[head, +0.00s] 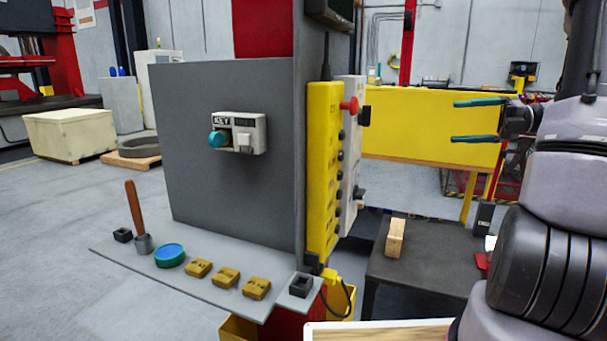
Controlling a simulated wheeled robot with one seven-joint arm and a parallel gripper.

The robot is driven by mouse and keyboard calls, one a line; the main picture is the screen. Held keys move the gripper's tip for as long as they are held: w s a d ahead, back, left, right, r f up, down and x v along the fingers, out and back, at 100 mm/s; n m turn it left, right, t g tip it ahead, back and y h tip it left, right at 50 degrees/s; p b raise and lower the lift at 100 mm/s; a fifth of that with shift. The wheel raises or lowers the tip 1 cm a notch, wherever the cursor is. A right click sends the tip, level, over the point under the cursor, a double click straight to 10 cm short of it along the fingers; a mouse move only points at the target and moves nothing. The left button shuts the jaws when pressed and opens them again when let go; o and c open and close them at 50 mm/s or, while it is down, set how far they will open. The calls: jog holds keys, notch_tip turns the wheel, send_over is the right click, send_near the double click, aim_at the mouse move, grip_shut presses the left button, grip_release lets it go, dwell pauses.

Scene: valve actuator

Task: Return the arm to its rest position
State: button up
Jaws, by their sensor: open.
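My gripper (476,121) is at the right of the head view, with its two teal fingers apart and pointing left. Nothing is between the fingers. It stands in the air in front of a yellow panel (410,122), above a dark table. My arm comes in from the right edge, bent and raised. The gripper appears apart from everything around it. A grey panel carries a white box (247,136) marked KEY with a teal knob (217,139).
A grey shelf (185,292) holds a wooden-handled tool (134,212), a blue-topped round dish (169,255) and several yellow blocks. A yellow control pendant (321,170) is on the grey panel's edge. A wooden block (395,238) stands on the dark table (425,268).

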jog(key=s+a+r+n+t+h, duration=0.1)
jog(key=s+a+n+h, duration=0.6)
jog(key=n, duration=0.9)
jog(key=s+a+r+n+t+h, duration=0.1)
jog(key=s+a+r+n+h, duration=0.2)
jog(key=n, duration=1.3)
jog(key=s+a+h, duration=0.3)
jog(key=s, duration=0.3)
jog(key=shift+a+r+h, duration=0.2)
jog(key=shift+a+h, duration=0.2)
